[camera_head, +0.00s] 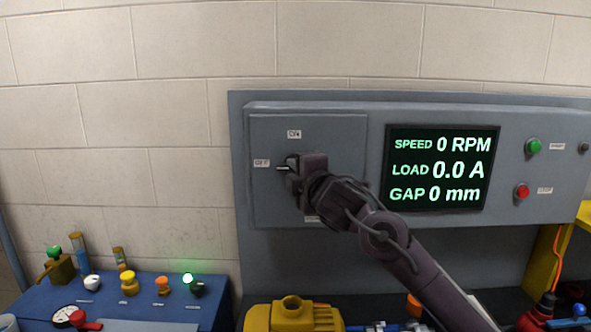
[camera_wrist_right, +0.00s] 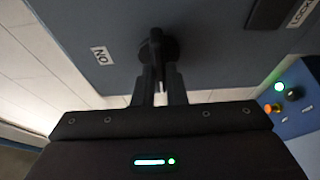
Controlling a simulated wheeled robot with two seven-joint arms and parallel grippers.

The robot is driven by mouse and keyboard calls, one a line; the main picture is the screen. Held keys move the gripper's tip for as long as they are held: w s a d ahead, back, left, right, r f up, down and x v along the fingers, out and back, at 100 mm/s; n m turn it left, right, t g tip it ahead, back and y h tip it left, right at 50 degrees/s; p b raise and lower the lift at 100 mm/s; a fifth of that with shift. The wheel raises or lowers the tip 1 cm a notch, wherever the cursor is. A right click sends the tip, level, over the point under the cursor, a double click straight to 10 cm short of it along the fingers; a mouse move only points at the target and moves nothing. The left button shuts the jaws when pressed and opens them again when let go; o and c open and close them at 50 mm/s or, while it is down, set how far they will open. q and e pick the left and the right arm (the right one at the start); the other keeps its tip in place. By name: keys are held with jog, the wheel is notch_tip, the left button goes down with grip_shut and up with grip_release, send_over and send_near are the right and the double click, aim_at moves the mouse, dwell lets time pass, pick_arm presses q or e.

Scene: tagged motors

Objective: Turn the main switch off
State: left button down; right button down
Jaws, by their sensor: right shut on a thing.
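The main switch is a dark rotary handle on the grey cabinet door (camera_head: 265,130). The tip of the handle (camera_head: 283,168) pokes out left of my right gripper (camera_head: 292,170), pointing at the OFF label (camera_head: 262,163). The ON label (camera_head: 294,134) is above it. In the right wrist view the handle (camera_wrist_right: 156,45) stands between the fingers of my right gripper (camera_wrist_right: 158,75), with the ON label (camera_wrist_right: 102,56) to its left. The right gripper is shut on the handle and hides most of it in the head view. My left gripper is out of view.
The screen (camera_head: 437,168) right of the switch reads 0 RPM, 0.0 A and 0 mm. Green (camera_head: 533,146) and red (camera_head: 522,191) buttons are farther right. A blue bench (camera_head: 150,311) with several small parts and a lit green lamp (camera_head: 187,279) is lower left. A yellow motor (camera_head: 292,317) stands below.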

jog(key=shift+f, duration=0.15)
jog(key=c, duration=1.5)
grip_release()
jog(key=b+v, duration=0.2)
jog(key=v, duration=0.5)
jog(key=shift+s+d+b, duration=0.1)
jog(key=shift+s+b, duration=0.3)
